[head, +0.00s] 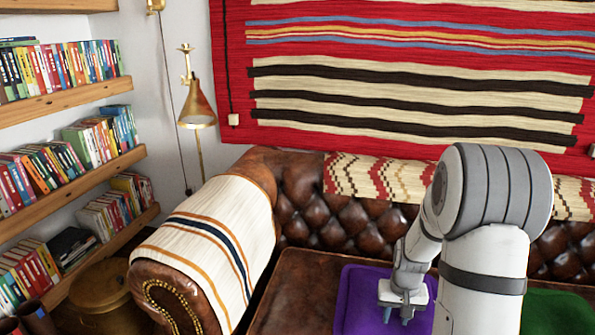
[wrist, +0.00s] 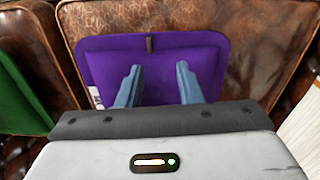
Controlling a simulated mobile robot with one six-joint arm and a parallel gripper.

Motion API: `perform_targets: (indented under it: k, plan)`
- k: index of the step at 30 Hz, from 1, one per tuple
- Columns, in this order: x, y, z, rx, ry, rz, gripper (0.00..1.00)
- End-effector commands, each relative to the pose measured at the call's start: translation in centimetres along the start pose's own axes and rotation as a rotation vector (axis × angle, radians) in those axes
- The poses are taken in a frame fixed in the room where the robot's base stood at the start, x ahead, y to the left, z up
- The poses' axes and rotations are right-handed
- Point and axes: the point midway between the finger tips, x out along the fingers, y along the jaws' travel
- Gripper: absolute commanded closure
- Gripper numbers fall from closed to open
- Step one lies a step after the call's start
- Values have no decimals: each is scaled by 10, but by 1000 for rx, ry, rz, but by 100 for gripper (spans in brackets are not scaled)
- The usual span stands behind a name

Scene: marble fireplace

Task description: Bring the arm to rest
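My gripper (head: 405,310) is at the end of my white and grey arm, over the leather sofa (head: 285,300). In the wrist view my gripper (wrist: 158,84) has its two blue-grey fingers spread apart with nothing between them. Beyond the fingers lies a purple cushion or folded cloth (wrist: 205,52) on the brown leather. The purple item also shows in the head view (head: 352,300), partly hidden by my arm. I cannot tell how far the fingertips are from it.
A green item (head: 560,312) lies right of my arm. The sofa arm (head: 190,285) has a striped throw (head: 215,240). Bookshelves (head: 75,100) stand at the left, with a brass lamp (head: 197,105) beside them. A red striped rug (head: 400,80) hangs behind the sofa.

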Motion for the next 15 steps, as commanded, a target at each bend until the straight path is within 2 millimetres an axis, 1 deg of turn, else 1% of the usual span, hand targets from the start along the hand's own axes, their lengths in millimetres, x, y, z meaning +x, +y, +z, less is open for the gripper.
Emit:
perform_targets:
  k: [1,2,3,5,6,8,9,11,12,14,15]
  plan:
    - [-42,-9,5,-17,22,1,67]
    - [-59,-14,10,-26,29,0,67]
    - [-81,-20,17,-38,39,0,67]
    - [-112,-29,29,-55,54,-1,67]
    - [-132,-35,38,-67,62,-1,67]
    - [-160,-42,51,-84,76,-3,67]
    - [-179,-47,61,-95,87,-4,67]
    - [-205,-54,76,-112,101,-6,67]
    - [-222,-58,87,-123,110,-7,67]
    - [-246,-63,103,-139,125,-10,67]
    - [-261,-66,114,-150,134,-12,67]
